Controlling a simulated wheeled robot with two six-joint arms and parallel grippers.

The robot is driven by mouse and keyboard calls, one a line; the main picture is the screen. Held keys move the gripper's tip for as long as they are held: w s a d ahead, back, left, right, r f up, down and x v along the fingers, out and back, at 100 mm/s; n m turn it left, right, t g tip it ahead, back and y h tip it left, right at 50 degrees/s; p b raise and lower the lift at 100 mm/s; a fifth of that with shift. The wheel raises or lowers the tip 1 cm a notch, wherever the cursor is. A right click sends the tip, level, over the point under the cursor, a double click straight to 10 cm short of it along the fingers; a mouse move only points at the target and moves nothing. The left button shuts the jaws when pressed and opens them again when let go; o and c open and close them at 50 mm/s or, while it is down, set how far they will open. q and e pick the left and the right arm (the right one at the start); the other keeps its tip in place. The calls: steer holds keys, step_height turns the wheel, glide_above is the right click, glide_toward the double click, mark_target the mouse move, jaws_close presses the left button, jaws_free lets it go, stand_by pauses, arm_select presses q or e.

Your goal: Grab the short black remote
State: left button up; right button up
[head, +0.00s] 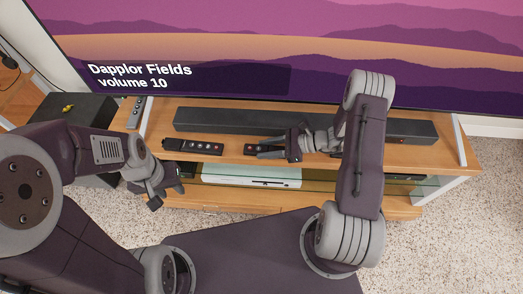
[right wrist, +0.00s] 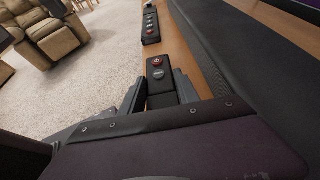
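A short black remote (right wrist: 158,74) with a red button and a grey button lies on the wooden console, between the fingers of my right gripper (right wrist: 160,88) in the right wrist view. The fingers stand on either side of it and look slightly apart from it. In the head view, my right gripper (head: 272,147) is low over the console top, pointing left, and partly hides this remote (head: 254,151). A longer black remote (head: 192,146) with several buttons lies further left; it also shows in the right wrist view (right wrist: 150,25). My left gripper (head: 162,193) is empty in front of the console.
A long black soundbar (head: 240,122) runs behind the remotes, below a large screen (head: 300,50). A grey remote (head: 136,112) lies at the console's left end. A white box (head: 235,177) sits on the glass shelf below. A dark speaker box (head: 85,108) stands left.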

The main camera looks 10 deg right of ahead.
mark_target(266, 150)
jaws_close()
step_height(266, 150, up, 4)
steer(key=shift+r+p, duration=0.1)
steer(key=shift+p, duration=0.9)
steer(key=s+d+r+p, duration=0.2)
steer(key=s+r, duration=0.4)
steer(key=s, duration=0.5)
steer(key=shift+s+d+r+p, duration=0.2)
steer(key=shift+d+r+p, duration=0.2)
steer(key=shift+p, duration=0.3)
